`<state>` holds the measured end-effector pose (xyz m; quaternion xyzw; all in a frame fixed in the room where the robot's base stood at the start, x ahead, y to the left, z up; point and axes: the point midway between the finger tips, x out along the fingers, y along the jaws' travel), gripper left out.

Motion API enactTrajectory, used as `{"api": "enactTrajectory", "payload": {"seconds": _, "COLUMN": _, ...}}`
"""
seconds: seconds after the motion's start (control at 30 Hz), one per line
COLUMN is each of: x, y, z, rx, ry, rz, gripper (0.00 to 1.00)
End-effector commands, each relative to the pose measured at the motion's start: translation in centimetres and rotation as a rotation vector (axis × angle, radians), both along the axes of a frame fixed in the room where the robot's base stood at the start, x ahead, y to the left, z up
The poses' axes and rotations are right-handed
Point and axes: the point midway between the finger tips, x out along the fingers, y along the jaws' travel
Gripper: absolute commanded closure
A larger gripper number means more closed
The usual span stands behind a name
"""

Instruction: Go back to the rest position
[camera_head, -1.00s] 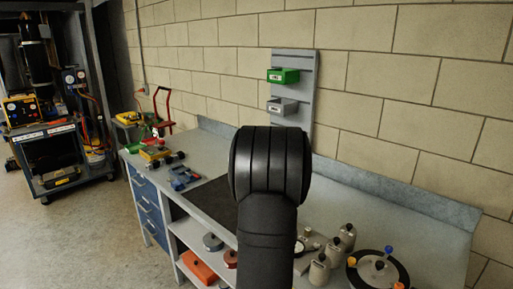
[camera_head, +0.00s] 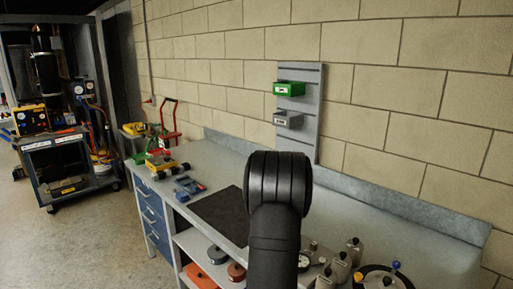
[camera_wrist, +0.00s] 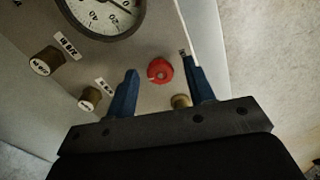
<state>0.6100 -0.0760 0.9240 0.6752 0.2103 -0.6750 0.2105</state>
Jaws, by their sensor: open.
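My gripper (camera_wrist: 161,92) shows in the wrist view with its two blue fingers apart and nothing between them. Behind the fingers is a grey panel (camera_wrist: 115,58) with a round gauge (camera_wrist: 103,12), a red knob (camera_wrist: 159,70) and several brass fittings with small labels. The red knob appears between the fingertips, but I cannot tell how far off it is. In the head view my black arm (camera_head: 277,200) rises in front of the workbench, and my gripper is hidden.
The workbench (camera_head: 350,205) runs along the block wall, with a dark mat (camera_head: 222,212) on it. A wall rail holds a green bin (camera_head: 289,88) and a grey bin (camera_head: 288,119).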

Motion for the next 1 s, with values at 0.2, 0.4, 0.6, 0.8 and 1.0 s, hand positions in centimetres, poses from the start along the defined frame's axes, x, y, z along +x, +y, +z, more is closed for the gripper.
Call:
{"api": "enactTrajectory", "payload": {"seconds": 0.2, "x": 0.0, "y": 0.0, "z": 0.0, "rx": 0.0, "ry": 0.0, "rz": -0.001, "gripper": 0.51}}
{"api": "enactTrajectory", "payload": {"seconds": 0.4, "x": 0.0, "y": 0.0, "z": 0.9, "rx": 0.0, "ry": -0.001, "rz": 0.0, "gripper": 0.51}}
{"api": "enactTrajectory", "payload": {"seconds": 0.6, "x": 0.1, "y": 0.0, "z": 4.2, "rx": -0.001, "ry": -0.004, "rz": 0.0, "gripper": 0.51}}
{"api": "enactTrajectory", "payload": {"seconds": 0.8, "x": 0.1, "y": 0.0, "z": 8.2, "rx": 0.0, "ry": -0.005, "rz": 0.0, "gripper": 0.51}}
{"api": "enactTrajectory", "payload": {"seconds": 1.0, "x": 0.1, "y": 0.0, "z": 12.3, "rx": 0.0, "ry": -0.005, "rz": 0.001, "gripper": 0.51}}
